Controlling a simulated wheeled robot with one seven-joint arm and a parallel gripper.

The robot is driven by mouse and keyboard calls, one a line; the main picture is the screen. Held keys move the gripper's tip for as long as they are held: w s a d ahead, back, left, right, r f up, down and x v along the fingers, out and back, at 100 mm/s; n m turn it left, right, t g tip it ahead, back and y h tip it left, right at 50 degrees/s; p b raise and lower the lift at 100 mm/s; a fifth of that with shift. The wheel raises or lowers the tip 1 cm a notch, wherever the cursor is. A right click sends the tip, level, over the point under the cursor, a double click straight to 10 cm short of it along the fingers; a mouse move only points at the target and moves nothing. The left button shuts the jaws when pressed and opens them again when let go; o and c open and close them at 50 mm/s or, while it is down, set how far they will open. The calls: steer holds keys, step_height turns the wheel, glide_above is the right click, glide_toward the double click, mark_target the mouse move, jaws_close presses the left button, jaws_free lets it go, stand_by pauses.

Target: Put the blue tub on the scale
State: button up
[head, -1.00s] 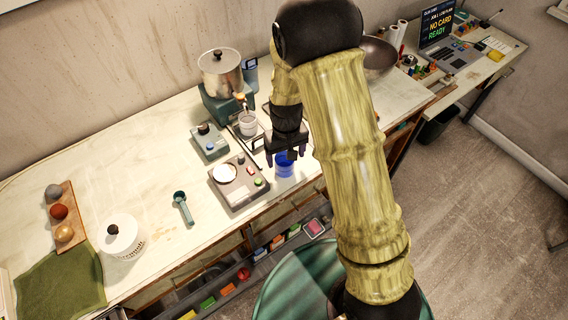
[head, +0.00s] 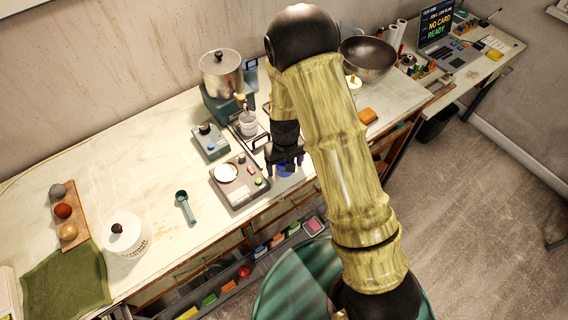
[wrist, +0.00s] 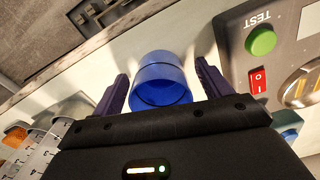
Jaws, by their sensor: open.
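The blue tub (head: 284,172) stands near the front edge of the workbench, mostly hidden by my gripper (head: 285,163) in the head view. In the wrist view the tub (wrist: 160,72) sits between the two fingers of my gripper (wrist: 162,86). The jaws are open, with a gap on each side of the tub. A grey device (head: 245,192) with a round pale plate stands just left of the tub and may be the scale. Its corner (wrist: 286,58) shows at right in the wrist view, with a green button marked TEST and a red switch.
A small teal device (head: 210,143) and a pot (head: 221,71) on a teal base stand behind. A cup (head: 248,124) is close behind my gripper.

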stand_by(0.3)
steer(key=c, duration=1.1)
step_height(320, 180, up, 10)
steer(key=shift+b, duration=0.9)
